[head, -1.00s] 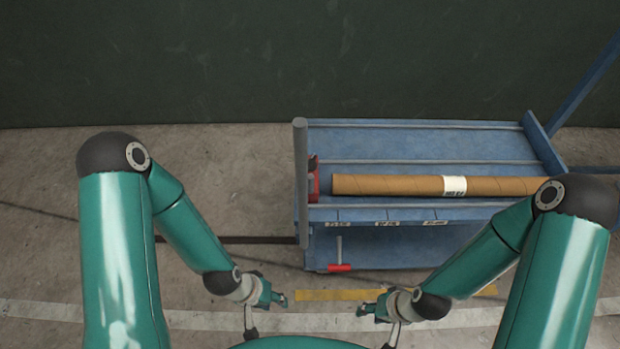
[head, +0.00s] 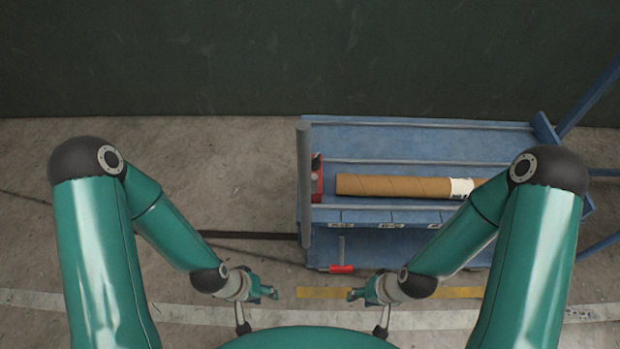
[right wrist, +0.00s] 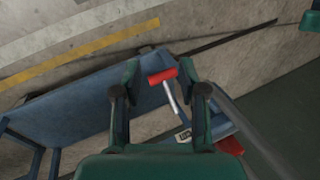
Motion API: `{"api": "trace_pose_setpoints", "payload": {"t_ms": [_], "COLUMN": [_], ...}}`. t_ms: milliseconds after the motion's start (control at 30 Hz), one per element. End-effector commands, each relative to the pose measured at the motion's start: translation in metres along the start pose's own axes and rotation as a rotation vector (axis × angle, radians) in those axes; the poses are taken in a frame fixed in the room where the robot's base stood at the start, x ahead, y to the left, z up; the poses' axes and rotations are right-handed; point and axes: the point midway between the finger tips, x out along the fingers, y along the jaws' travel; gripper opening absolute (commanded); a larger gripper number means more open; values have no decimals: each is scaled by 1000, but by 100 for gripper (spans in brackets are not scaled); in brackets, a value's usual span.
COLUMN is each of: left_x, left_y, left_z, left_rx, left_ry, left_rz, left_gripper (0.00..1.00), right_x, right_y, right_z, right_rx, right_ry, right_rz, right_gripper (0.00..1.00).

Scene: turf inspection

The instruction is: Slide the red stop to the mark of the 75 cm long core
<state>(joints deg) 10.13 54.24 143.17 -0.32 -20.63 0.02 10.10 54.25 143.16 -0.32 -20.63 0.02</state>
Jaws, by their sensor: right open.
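A red block (head: 317,184), which looks like the stop, stands at the left end of the blue cart's top, by a grey post. A brown cardboard core (head: 395,186) lies on the cart just right of it; its right end is hidden behind my right arm. Pale labels (head: 342,224) line the cart's front edge, too small to read. My right gripper (head: 353,294) is in front of the cart, open and empty. In the right wrist view its fingers (right wrist: 160,68) frame a red handle, apart from it. My left gripper (head: 274,292) is further left, touching nothing visible; its jaws are unclear.
The red handle (head: 341,269) on a grey rod hangs below the cart's front edge. The grey post (head: 304,185) rises at the cart's left end. A yellow floor stripe (head: 320,293) lies in front.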

Motion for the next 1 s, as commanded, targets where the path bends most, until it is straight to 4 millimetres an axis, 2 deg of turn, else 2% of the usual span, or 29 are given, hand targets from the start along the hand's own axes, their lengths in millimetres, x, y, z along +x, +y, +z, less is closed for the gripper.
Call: {"api": "trace_pose_setpoints", "payload": {"t_ms": [67,133,233,367,467,667,800,900,1000], "left_x": [0,0,5,25,53,127,180,217,254], "left_y": [0,0,-2,-9,-19,-46,-65,-78,-92], "left_z": [0,0,0,0,0,-1,-1,-1,-2], "left_rx": [0,0,1,0,0,0,0,0,0], "left_ry": [0,0,0,0,0,-1,-1,0,0], "left_rz": [0,0,0,0,0,0,0,0,0], "left_gripper": [40,40,40,40,40,40,40,40,40], "right_x": [0,0,2,12,22,29,19,8,-5], "right_y": [0,0,1,3,1,-8,-23,-35,-47], "right_z": [0,0,-4,-22,-46,-111,-147,-162,-170], "right_rx": [0,0,-6,-39,-90,-246,-370,-459,-549], "right_ry": [0,0,12,71,159,426,630,773,915], "right_rz": [0,0,-2,-11,-26,-78,-124,-160,-198], "right_gripper": [42,47,47,47,47,47,47,47,47]}}
